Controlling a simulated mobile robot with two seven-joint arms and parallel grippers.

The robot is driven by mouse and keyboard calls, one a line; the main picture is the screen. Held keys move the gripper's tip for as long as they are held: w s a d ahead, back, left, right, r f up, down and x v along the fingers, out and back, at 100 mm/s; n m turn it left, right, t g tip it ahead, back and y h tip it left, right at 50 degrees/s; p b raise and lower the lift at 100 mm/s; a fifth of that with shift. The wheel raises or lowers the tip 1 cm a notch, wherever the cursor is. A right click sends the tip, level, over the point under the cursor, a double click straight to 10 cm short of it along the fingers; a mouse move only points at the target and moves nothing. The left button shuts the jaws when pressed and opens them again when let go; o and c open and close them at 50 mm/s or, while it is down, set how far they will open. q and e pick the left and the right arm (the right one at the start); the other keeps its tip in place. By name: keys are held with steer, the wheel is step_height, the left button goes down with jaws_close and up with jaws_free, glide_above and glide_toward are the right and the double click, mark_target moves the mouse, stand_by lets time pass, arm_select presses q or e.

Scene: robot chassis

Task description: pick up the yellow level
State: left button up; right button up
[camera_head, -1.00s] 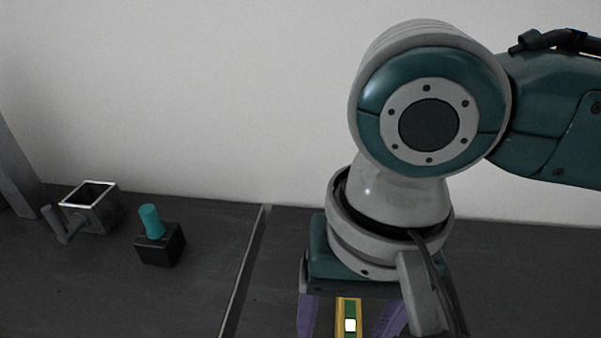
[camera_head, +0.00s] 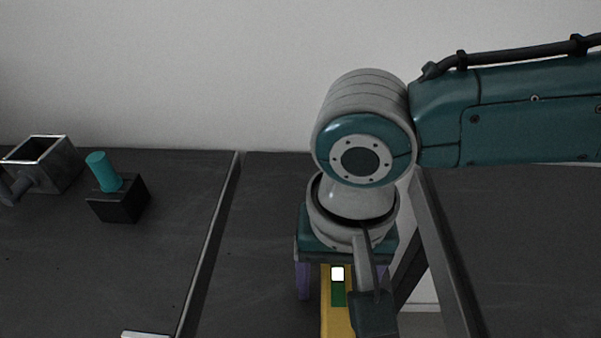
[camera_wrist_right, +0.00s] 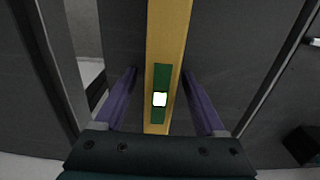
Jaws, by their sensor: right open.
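The yellow level (camera_head: 327,322) lies at the bottom of the head view, partly covered by my right wrist. It has a green section with a bright white square. In the right wrist view the level (camera_wrist_right: 168,38) runs from the top edge down between the purple fingers. My right gripper (camera_head: 341,286) points down over the level's end; it also shows in the right wrist view (camera_wrist_right: 160,80). Its fingers are spread, one on each side of the level, with gaps between. I cannot tell how high the fingertips are above the surface. My left gripper is out of view.
An open-topped grey box with a handle (camera_head: 62,168) and a black block (camera_head: 124,204) with a teal cylinder (camera_head: 103,171) stand at the left. A metal strip (camera_head: 207,250) divides the dark surface. A grey beam (camera_head: 445,255) slants down right of my wrist.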

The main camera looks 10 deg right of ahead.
jaws_close()
stand_by(0.6)
stand_by(0.3)
